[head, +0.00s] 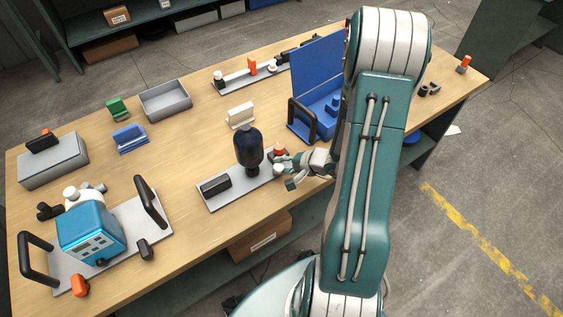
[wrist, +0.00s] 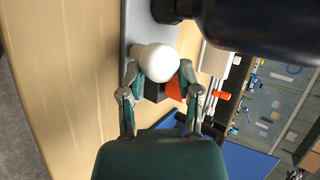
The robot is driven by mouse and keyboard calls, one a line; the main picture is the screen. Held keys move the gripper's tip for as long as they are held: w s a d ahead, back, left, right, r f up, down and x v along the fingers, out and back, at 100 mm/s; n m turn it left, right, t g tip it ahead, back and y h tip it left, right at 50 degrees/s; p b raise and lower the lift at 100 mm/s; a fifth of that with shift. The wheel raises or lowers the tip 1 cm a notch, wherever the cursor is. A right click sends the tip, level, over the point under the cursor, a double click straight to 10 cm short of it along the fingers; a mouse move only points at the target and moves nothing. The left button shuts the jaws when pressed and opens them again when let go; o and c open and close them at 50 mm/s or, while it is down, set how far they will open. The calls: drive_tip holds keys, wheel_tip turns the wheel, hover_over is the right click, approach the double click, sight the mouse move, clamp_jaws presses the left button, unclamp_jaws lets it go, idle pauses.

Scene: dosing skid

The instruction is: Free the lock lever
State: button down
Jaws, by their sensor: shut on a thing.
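A grey plate (head: 237,191) on the bench carries a dark blue bottle-shaped vessel (head: 248,148) and a black block (head: 215,186). At its right end are an orange part (head: 279,150) and a white rounded knob (head: 279,169). My gripper (head: 286,178) reaches in from the right at this end. In the wrist view the fingers (wrist: 157,72) are shut on the white knob (wrist: 156,60), one on each side. The orange part (wrist: 174,89) shows behind it, beside a dark block. I cannot tell which piece is the lock lever; its lower part is hidden.
The vessel (wrist: 265,25) stands close to my gripper. A blue stand with a black handle (head: 303,121) is just behind it. A white block (head: 240,116) and grey tray (head: 165,100) lie farther back. A blue pump unit (head: 90,230) stands front left. Bare bench lies between.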

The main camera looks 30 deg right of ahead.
drive_tip(key=shift+s+f+t, duration=0.15)
drive_tip(key=shift+s+t, duration=0.05)
drive_tip(key=shift+t, duration=0.1)
idle(0.4)
drive_tip(key=shift+c, duration=1.5)
unclamp_jaws()
drive_tip(key=shift+d, duration=0.15)
drive_tip(key=v, duration=1.1)
drive_tip(key=shift+s+d, duration=0.15)
drive_tip(key=shift+s, duration=0.15)
